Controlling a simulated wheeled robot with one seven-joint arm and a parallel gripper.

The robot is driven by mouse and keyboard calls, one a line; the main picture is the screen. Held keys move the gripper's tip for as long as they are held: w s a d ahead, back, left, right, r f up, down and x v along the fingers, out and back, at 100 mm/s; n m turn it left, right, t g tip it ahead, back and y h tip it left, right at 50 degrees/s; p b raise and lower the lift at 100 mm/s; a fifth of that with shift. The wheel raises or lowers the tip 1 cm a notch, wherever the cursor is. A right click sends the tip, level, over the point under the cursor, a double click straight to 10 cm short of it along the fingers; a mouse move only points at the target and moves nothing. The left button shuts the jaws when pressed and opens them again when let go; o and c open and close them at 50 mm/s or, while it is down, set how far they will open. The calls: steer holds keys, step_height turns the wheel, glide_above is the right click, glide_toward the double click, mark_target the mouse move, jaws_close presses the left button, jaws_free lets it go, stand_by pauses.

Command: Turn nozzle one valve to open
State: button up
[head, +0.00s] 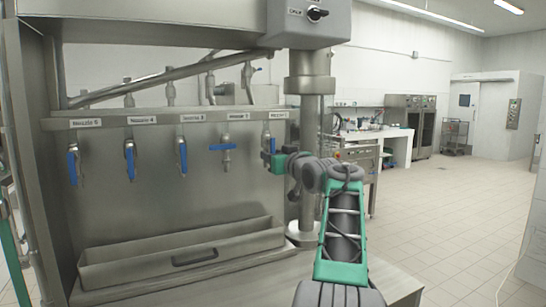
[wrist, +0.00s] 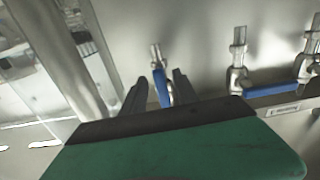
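The nozzle one valve, at the right end of a row of valves, has a blue handle (head: 272,145) partly hidden behind my gripper (head: 268,156) in the head view. In the wrist view its blue handle (wrist: 162,87) points roughly lengthwise between the two dark fingers of my gripper (wrist: 160,86). The fingers stand apart on either side of the handle, with a gap visible; contact is not clear. The handle appears to hang down along its pipe.
The nozzle two valve (head: 227,147), just left, has its blue handle crosswise; it also shows in the wrist view (wrist: 263,90). Further valves (head: 182,155) hang downward to the left. A metal trough (head: 180,262) lies below. A vertical metal column (head: 310,110) stands close on the right.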

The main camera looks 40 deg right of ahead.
steer(key=b+v, duration=0.1)
steer(key=v, duration=0.6)
steer(key=shift+s+a+b, duration=0.2)
steer(key=shift+s+b, duration=0.2)
